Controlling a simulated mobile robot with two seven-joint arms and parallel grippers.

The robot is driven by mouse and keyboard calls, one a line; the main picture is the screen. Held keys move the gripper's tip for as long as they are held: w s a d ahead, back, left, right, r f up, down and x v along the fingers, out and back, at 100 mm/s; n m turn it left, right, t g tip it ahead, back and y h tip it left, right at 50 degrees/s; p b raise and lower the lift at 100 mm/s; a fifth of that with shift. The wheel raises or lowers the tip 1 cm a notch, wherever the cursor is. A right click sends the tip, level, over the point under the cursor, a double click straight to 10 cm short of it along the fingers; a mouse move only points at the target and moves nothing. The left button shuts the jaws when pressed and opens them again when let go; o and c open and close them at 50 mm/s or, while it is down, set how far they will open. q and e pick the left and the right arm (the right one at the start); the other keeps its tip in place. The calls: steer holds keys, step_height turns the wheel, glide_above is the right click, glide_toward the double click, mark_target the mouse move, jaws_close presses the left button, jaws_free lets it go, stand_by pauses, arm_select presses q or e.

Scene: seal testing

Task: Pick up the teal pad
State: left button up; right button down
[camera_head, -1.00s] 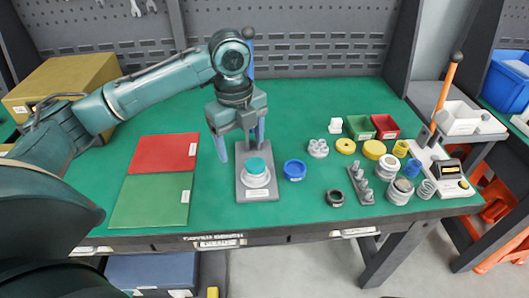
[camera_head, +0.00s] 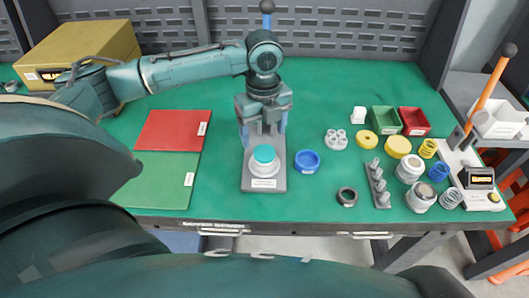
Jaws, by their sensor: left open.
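The teal pad (camera_head: 264,154) is a small round disc on top of a white round piece (camera_head: 264,167), which sits on a grey base plate (camera_head: 265,184) with a label at its front. My left gripper (camera_head: 264,140) points down just behind and above the pad, its two fingers apart on either side of the plate's back part. Nothing shows between the fingers that is held. I cannot tell the exact height of the fingertips over the plate. My right gripper does not show.
Red (camera_head: 171,130) and green (camera_head: 165,180) mats lie left of the plate. A blue ring (camera_head: 306,161) stands close at its right. A black ring (camera_head: 347,196), grey pegs (camera_head: 378,185), jars and small bins stand farther right. A cardboard box (camera_head: 85,50) is at the back left.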

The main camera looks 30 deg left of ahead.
mark_target(264, 151)
arm_select(q)
steer(key=f, duration=0.5)
steer(key=shift+s+d, duration=0.25)
steer(key=shift+s, duration=0.05)
steer(key=shift+r, duration=0.1)
steer(key=shift+c, duration=0.5)
